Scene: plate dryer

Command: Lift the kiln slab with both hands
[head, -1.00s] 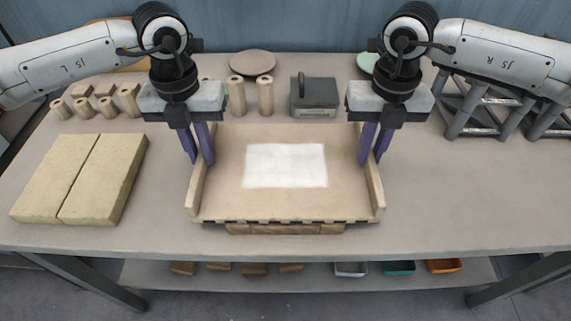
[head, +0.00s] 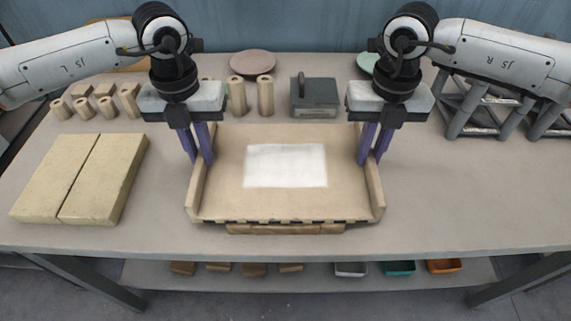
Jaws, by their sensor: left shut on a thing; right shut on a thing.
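The kiln slab (head: 228,192) is a wide beige board with a white rectangle (head: 285,165) on its middle and raised rims along its left and right sides. It lies near the table's front edge, over a lower wooden piece (head: 285,229) that shows under its front. My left gripper (head: 201,160) points down and is shut on the slab's left rim. My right gripper (head: 369,160) points down and is shut on the right rim. The fingers hide parts of both rims.
Two pale yellow blocks (head: 103,180) lie to the left. Behind the slab stand beige cylinders (head: 265,96), a grey block with a handle (head: 314,98) and a round plate (head: 252,63). Grey racks (head: 480,105) stand back right. The table's right front is clear.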

